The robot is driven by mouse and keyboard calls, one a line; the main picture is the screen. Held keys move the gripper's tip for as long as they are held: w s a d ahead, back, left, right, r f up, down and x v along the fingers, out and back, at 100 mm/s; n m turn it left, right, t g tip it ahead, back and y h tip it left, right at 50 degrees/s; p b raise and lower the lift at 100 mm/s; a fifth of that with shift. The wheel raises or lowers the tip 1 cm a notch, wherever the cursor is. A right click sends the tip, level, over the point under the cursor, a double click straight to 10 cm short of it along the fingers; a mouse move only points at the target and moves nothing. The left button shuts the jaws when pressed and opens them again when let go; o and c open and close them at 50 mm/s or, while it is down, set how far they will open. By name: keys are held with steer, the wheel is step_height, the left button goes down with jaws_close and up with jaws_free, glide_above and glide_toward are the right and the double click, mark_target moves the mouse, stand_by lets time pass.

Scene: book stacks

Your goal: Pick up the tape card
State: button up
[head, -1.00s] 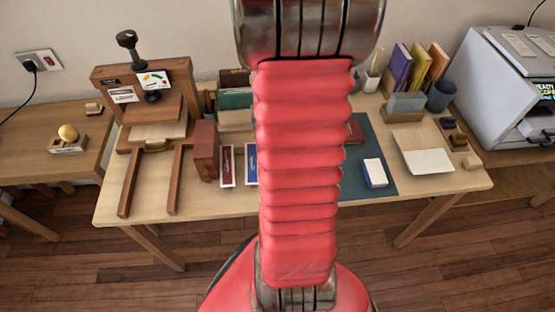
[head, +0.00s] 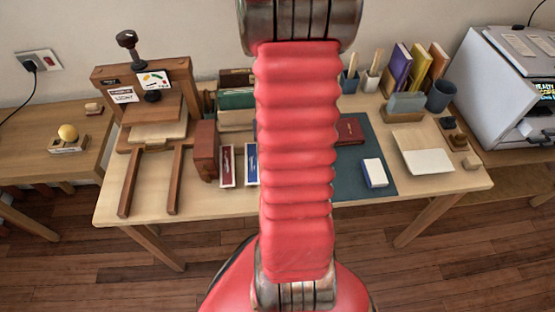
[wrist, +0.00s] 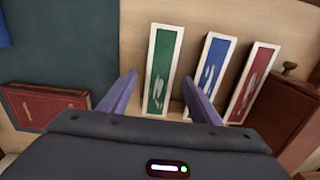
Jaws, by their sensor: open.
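Three narrow white-bordered cards with pale marks lie side by side: green (wrist: 163,72), blue (wrist: 211,70) and red (wrist: 252,84) in the wrist view. I cannot read any label that tells which is the tape card. In the head view the red card (head: 227,166) and blue card (head: 251,164) show left of my arm; the green one is hidden behind it. My gripper (wrist: 160,80) is open and empty, its two fingers apart on either side of the green card in the picture. Its height above the card is unclear. The head view does not show the gripper.
A dark red book (wrist: 45,105) lies on a dark teal mat (wrist: 70,40). A brown wooden block (head: 205,152) stands close beside the red card. A wooden press (head: 150,115) is at the left, and a blue-white box (head: 374,172) lies on the mat.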

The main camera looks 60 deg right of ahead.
steer(key=shift+c, duration=0.2)
steer(key=c, duration=1.1)
steer(key=shift+r, duration=0.15)
step_height(320, 180, up, 10)
steer(key=shift+f, duration=0.1)
stand_by(0.6)
